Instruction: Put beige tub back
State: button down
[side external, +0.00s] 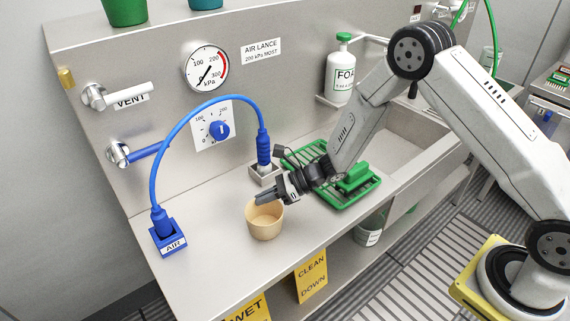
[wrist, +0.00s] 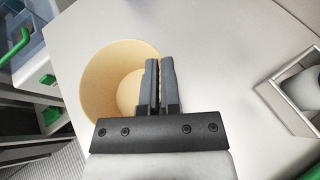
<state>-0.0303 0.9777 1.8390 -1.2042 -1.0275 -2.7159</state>
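The beige tub (side external: 264,222) is upright and open-topped at the middle of the steel counter, left of the green rack. It also shows in the wrist view (wrist: 104,72), left of the fingers, with its empty inside visible. My gripper (side external: 262,197) is at its rim. In the wrist view my gripper (wrist: 158,85) has its fingers close together, one inside the tub and one outside, with the wall pinched between them. I cannot tell whether the tub's base touches the counter.
A blue AIR socket block (side external: 168,237) is at left, its blue hose (side external: 188,110) arching to a nozzle in a small square holder (side external: 264,174). A green rack (side external: 348,186) and a FOAM bottle (side external: 342,75) are behind.

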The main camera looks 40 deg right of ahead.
jog(key=c, duration=0.8)
grip_release()
jog(key=shift+r, duration=0.1)
jog(key=shift+s+d+r, duration=0.15)
jog(key=shift+d, duration=0.2)
jog(key=v, duration=1.1)
jog(key=shift+s, duration=0.15)
jog(key=shift+d, duration=0.1)
